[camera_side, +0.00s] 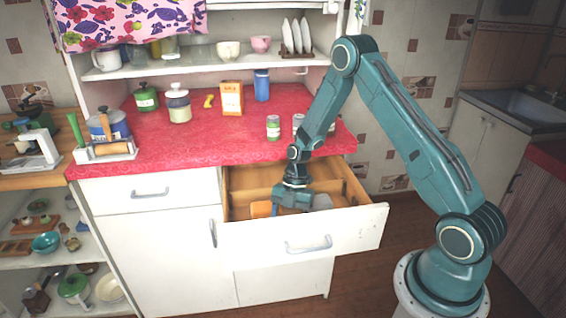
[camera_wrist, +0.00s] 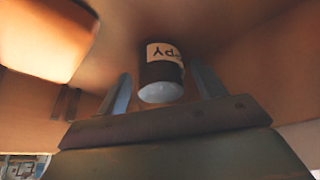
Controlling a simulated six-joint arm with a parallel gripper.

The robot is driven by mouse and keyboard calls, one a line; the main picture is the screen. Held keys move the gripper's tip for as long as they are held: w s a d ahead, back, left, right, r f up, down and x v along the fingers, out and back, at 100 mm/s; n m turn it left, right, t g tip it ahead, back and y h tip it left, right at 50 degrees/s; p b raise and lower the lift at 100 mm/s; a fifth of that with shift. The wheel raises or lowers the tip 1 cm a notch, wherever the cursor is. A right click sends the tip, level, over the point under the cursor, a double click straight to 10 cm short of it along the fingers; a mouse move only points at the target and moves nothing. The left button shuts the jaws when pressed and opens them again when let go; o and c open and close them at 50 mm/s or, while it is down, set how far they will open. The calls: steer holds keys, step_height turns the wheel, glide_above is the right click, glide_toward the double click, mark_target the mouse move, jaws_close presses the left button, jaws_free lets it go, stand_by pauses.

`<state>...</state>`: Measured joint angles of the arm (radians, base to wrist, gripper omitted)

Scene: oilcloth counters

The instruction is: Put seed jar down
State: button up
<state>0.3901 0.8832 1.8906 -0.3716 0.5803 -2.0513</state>
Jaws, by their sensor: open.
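The seed jar (camera_wrist: 164,72) shows in the wrist view as a small dark cylinder with a cream label, partly reading "PY", and a pale end facing the camera. It stands on the wooden drawer floor between the fingers of my gripper (camera_wrist: 160,82). The fingers are open, with a visible gap on each side of the jar. In the side view my gripper (camera_side: 292,203) is down inside the open drawer (camera_side: 308,236), and I cannot make out the jar there.
An orange item (camera_side: 261,209) and a pale rounded item (camera_side: 322,202) lie in the drawer beside my gripper. Small jars (camera_side: 273,127) stand on the red counter (camera_side: 225,145) above, near an orange box (camera_side: 231,98) and a blue container (camera_side: 262,85). The drawer walls are close around.

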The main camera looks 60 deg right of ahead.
steer(key=shift+r, duration=0.1)
steer(key=v, duration=1.2)
steer(key=shift+r, duration=0.15)
stand_by(0.5)
steer(key=s+a+r+m+t+h, duration=0.15)
steer(key=s+a+r+m, duration=0.3)
steer(key=r, duration=0.45)
steer(key=s+a+r+m+t+h, duration=0.1)
steer(key=s+a+r+m+t, duration=0.1)
steer(key=s+a+r+m, duration=0.45)
steer(key=s+r+m+t+h, duration=0.1)
steer(key=s+r+m+t, duration=0.2)
steer(key=s+r+m, duration=0.3)
steer(key=s+m, duration=0.4)
steer(key=s, duration=0.2)
steer(key=shift+a+r+h, duration=0.3)
steer(key=shift+h, duration=0.05)
